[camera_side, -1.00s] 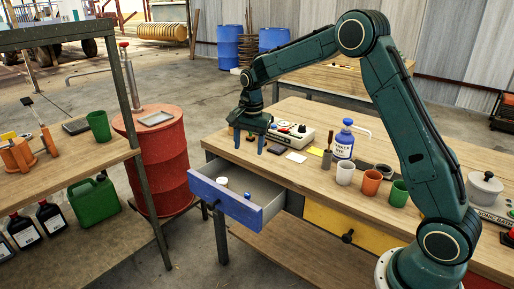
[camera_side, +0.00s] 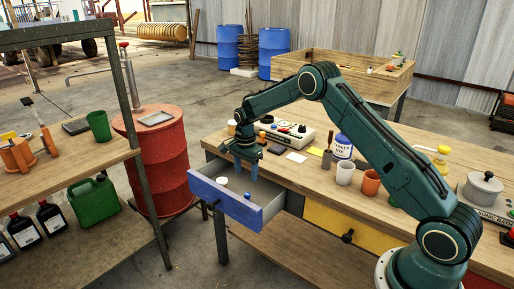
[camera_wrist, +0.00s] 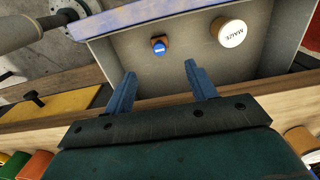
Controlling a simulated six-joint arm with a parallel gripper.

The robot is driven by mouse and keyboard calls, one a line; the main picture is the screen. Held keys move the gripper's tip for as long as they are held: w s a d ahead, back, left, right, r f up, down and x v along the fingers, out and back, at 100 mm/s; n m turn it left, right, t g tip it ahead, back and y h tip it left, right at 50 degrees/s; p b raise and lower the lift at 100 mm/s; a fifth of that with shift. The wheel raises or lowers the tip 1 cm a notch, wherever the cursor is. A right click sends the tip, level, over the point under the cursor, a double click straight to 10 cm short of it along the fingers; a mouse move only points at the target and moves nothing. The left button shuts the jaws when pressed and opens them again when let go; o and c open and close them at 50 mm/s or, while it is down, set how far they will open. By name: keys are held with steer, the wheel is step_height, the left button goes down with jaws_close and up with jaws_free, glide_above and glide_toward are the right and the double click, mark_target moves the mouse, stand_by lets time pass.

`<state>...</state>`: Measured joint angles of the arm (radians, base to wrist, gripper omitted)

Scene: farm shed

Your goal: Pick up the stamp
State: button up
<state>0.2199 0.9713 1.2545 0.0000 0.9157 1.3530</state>
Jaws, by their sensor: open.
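A small thing with a round blue top on a brown square base, which looks like the stamp (camera_wrist: 158,47), stands in the open drawer in the wrist view. In the side view its blue top (camera_side: 247,196) shows small inside the drawer (camera_side: 228,206). My gripper (camera_side: 238,163) is open and empty over the back part of the drawer, close to the table edge. In the wrist view my gripper (camera_wrist: 160,70) points at the drawer, with the stamp beyond and roughly between the two blue fingertips. The fingers are apart from it.
A white-topped jar marked MAIZE (camera_wrist: 230,33) stands beside the stamp in the drawer. The drawer's walls surround both. On the table are a control box (camera_side: 287,134), a white card (camera_side: 296,157), a bottle (camera_side: 343,147), a white cup (camera_side: 345,172) and an orange cup (camera_side: 371,182).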

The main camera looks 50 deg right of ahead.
mark_target(247, 194)
steer(key=shift+f, duration=4)
steer(key=shift+d+f, duration=0.1)
steer(key=shift+f, duration=2.5)
steer(key=c, duration=1.1)
